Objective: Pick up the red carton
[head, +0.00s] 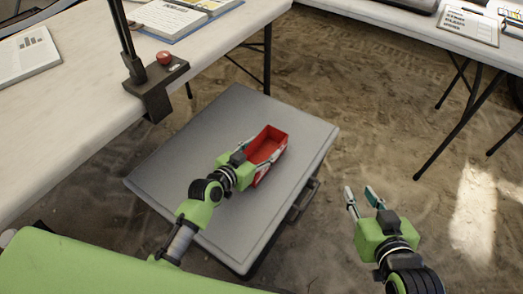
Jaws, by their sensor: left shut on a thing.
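The red carton (266,146) is a small open-topped box over the grey case in the middle of the head view. My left gripper (262,160) reaches in from the lower left, with its fingers on either side of the carton, shut on it. I cannot tell whether the carton touches the case lid or is held just above it. Part of its near side is hidden by the gripper. My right gripper (362,194) is at the lower right, over the sandy floor, with its fingers apart and nothing between them.
The grey case (180,165) has a flat, mostly bare lid. A white table (75,100) at the upper left bears papers, books and a clamped lamp base with a red button (164,57). Another table (430,22) stands at the upper right. Open sandy floor (360,95) lies between.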

